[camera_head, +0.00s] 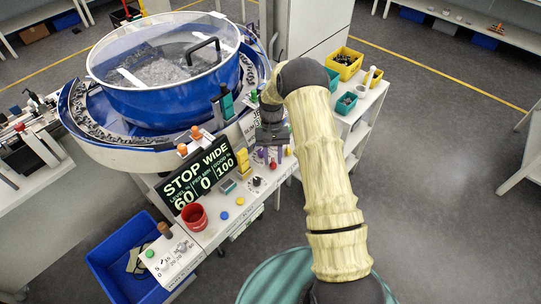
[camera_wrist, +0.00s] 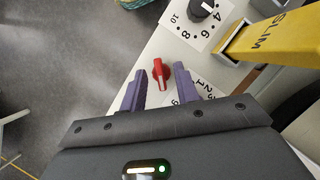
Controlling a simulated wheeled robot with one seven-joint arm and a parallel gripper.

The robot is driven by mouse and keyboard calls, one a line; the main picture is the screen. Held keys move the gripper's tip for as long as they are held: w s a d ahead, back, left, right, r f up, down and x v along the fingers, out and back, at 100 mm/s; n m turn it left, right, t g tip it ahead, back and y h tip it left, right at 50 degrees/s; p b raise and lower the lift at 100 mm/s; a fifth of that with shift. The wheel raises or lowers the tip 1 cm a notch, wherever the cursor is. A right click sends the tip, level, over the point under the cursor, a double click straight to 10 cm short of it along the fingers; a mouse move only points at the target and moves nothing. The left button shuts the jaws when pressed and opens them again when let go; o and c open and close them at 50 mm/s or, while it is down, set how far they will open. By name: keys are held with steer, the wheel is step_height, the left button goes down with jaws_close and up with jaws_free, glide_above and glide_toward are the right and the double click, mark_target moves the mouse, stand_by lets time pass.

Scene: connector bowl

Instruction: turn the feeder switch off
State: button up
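A red knob (camera_wrist: 160,73) with a raised pointer grip stands on the white panel (camera_wrist: 150,48). It also shows in the head view (camera_head: 273,163). In the wrist view its pointer runs nearly up and down, beside a plate with printed numbers (camera_wrist: 206,88). No label naming it as the feeder switch is readable. My gripper (camera_wrist: 159,70) is open, with one purple finger on each side of the red knob and visible gaps between. In the head view my gripper (camera_head: 270,152) is over the panel's right part, partly hidden by my arm.
A black dial (camera_wrist: 201,9) and a yellow block marked SLIM (camera_wrist: 266,39) stand close by. A display (camera_head: 199,172) reads STOP WIDE, 60, 0, 100.

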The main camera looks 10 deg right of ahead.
steer(key=shift+w, duration=0.1)
steer(key=shift+w+d+r, duration=0.1)
steer(key=shift+r, duration=0.1)
steer(key=a+b+v, duration=0.1)
steer(key=b+v, duration=0.2)
steer(key=v, duration=1.3)
steer(key=shift+d+r, duration=0.45)
steer(key=shift+d, duration=0.05)
